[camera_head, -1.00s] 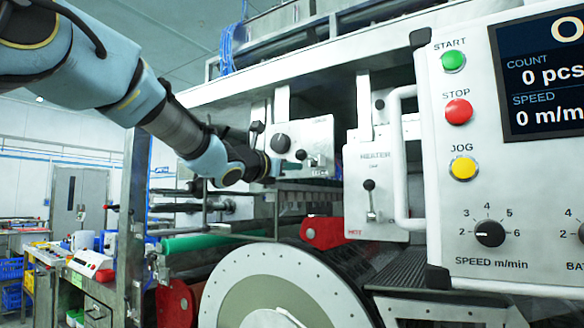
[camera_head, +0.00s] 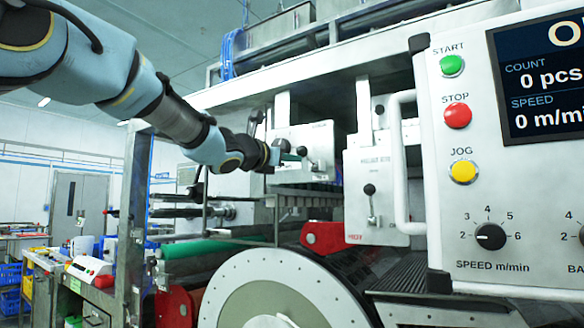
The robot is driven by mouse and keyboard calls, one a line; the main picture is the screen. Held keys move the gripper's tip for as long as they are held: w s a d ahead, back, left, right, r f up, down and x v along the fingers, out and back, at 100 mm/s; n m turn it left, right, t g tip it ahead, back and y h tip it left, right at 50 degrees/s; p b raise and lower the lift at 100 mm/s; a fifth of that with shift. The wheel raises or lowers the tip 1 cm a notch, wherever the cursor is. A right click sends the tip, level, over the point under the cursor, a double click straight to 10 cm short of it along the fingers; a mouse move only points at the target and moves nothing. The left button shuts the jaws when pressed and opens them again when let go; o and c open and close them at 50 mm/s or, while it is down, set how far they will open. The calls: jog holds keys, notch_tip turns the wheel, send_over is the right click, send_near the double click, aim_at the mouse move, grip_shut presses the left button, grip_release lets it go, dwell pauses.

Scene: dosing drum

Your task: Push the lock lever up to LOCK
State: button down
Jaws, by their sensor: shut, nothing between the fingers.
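A white box (camera_head: 322,140) hangs under the machine's top beam at the middle of the head view. A small lever with a dark knob (camera_head: 301,151) shows on its front. My gripper (camera_head: 291,157) is shut and empty, with its tip close to this knob. I cannot tell whether it touches. A second white box, marked HEATER (camera_head: 377,190), hangs to the right. Its lever, with a black ball knob (camera_head: 369,189), stands upright above its slot. The print at the levers is too small to read, so I cannot tell which is the lock lever.
A white tubular handle (camera_head: 400,165) stands between the heater box and the control panel (camera_head: 470,230) with its buttons and screen. A large pale drum (camera_head: 245,290) lies below. A green roller (camera_head: 200,247) and red brackets (camera_head: 322,237) sit beneath my arm.

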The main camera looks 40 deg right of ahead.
jog(key=d+r+p, duration=0.1)
jog(key=r, duration=0.1)
jog(key=d+r+p, duration=0.1)
jog(key=r, duration=0.2)
jog(key=d+r+p, duration=0.1)
jog(key=r, duration=0.2)
jog(key=shift+w+d, duration=0.1)
jog(key=shift+w, duration=0.3)
jog(key=shift+w+d+r+p, duration=0.15)
jog(key=shift+d+r+p, duration=0.3)
jog(key=shift+d, duration=0.2)
jog(key=shift+w+d+r+p, duration=0.15)
jog(key=shift+d+r+p, duration=0.3)
jog(key=shift+d, duration=0.15)
jog(key=shift+d, duration=0.1)
jog(key=shift+f, duration=0.1)
